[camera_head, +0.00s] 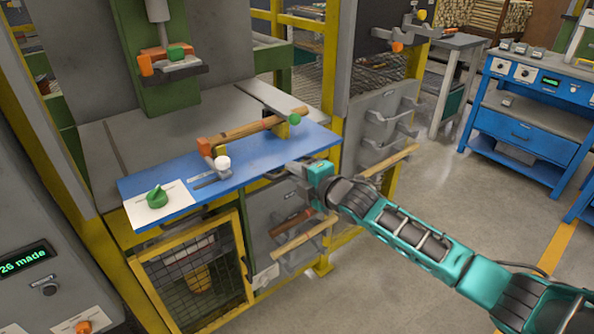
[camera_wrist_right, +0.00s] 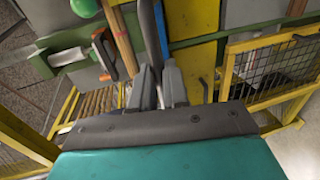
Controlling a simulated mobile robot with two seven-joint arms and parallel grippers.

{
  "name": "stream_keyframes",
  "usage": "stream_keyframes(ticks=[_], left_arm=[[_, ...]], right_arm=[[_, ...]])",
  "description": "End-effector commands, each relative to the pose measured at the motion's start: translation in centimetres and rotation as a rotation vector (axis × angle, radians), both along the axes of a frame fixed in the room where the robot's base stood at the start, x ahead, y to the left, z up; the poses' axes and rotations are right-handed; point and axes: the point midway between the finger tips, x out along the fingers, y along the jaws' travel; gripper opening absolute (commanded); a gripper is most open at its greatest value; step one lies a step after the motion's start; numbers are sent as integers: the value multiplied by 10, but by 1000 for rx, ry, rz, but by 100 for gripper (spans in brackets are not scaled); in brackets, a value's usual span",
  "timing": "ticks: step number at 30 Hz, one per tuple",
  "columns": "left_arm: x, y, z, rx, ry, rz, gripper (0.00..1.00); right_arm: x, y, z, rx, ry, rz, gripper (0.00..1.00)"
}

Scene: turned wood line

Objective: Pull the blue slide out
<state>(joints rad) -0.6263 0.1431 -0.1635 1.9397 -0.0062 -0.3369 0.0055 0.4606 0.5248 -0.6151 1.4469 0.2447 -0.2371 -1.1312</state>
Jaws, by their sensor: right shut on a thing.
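The blue slide (camera_head: 248,163) is a long flat panel at the front of the machine bed in the head view. My right gripper (camera_head: 288,169) is at its front edge, toward the right end, with the arm reaching in from the right. In the wrist view the slide shows as a narrow blue strip (camera_wrist_right: 163,28) at the tips of the right gripper (camera_wrist_right: 160,75). My left gripper is in neither view.
A turned wood piece (camera_head: 248,130) lies above the slide with a green ball (camera_head: 295,118) at its right end. A yellow mesh guard (camera_head: 195,275) is below. Open floor lies right.

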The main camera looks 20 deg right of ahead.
Motion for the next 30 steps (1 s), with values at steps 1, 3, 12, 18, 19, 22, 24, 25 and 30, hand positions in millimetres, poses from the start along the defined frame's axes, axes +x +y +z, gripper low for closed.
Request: stream_keyframes(ticks=[1, 3, 12, 18, 19, 22, 24, 25, 30], left_arm=[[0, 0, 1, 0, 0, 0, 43], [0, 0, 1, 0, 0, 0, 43], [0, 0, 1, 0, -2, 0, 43], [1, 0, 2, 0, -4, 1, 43], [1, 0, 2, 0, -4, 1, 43], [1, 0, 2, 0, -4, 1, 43], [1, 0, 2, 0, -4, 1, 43], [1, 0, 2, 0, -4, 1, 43], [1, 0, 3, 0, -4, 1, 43]], right_arm=[[0, 0, 0, -1, 1, -1, 0], [0, 0, 0, -1, 1, -1, 0], [-1, 0, -2, -1, 4, 0, 0], [-2, -1, -3, -2, 6, 0, 22], [-1, -1, -2, -2, 5, 0, 25], [-1, -1, -2, -1, 3, 0, 25], [-1, 0, -1, -1, 2, 0, 25], [-1, 0, -1, -1, 2, 0, 25], [-6, -3, 1, -1, 0, 0, 25]])
